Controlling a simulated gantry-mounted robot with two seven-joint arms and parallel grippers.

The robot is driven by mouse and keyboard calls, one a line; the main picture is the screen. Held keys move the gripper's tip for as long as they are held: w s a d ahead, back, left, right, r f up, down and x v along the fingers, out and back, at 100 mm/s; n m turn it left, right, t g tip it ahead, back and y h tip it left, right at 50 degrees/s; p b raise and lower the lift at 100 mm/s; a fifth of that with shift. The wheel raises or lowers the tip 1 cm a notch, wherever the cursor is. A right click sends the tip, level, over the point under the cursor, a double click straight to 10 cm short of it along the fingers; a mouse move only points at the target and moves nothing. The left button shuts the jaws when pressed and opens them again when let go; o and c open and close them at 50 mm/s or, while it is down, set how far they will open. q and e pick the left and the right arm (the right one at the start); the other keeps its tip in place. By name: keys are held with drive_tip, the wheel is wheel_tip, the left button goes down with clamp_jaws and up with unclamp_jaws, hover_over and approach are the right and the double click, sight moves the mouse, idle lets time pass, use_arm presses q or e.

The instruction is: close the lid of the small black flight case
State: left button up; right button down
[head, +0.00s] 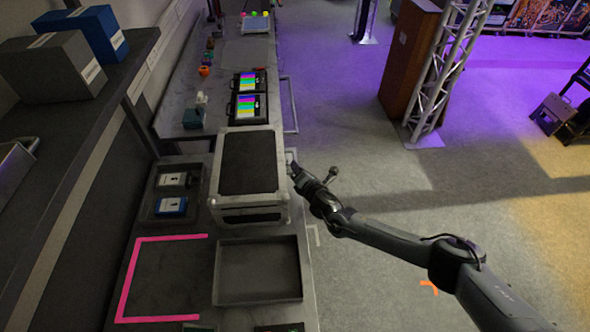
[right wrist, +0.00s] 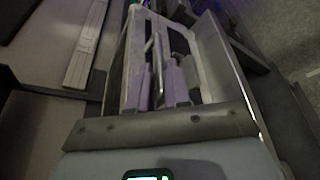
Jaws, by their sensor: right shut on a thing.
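The flight case (head: 248,165) stands on the bench in the middle of the head view. It has a black top panel, pale metal edges and a dark strip on its front face. Its top looks about level, but whether the lid is fully down I cannot tell. My right gripper (head: 291,164) is at the case's right side, partly hidden by its own wrist. In the right wrist view the fingers (right wrist: 164,80) are shut on a thin edge beside the pale metal side; this looks like part of the lid. My left gripper is not in view.
An empty grey tray (head: 258,299) sits in front of the case. A pink tape outline (head: 124,278) and a black tray (head: 150,212) with small items lie to the left. A shelf with boxes (head: 52,68) overhangs the left. Open floor lies right.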

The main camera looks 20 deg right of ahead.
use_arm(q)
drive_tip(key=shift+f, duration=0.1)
use_arm(e)
drive_tip(key=shift+s+f, duration=0.3)
drive_tip(key=shift+f, duration=0.6)
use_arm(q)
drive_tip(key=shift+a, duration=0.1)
use_arm(e)
drive_tip(key=c, duration=1.5)
unclamp_jaws()
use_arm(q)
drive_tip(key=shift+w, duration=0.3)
use_arm(e)
drive_tip(key=o, duration=0.3)
drive_tip(key=shift+w+a+r, duration=0.1)
drive_tip(key=shift+w+a, duration=0.05)
drive_tip(key=shift+w, duration=0.1)
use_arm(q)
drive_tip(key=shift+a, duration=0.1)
use_arm(e)
drive_tip(key=shift+o, duration=0.2)
drive_tip(key=shift+a, duration=0.1)
drive_tip(key=shift+r, duration=0.1)
drive_tip(key=shift+r, duration=0.1)
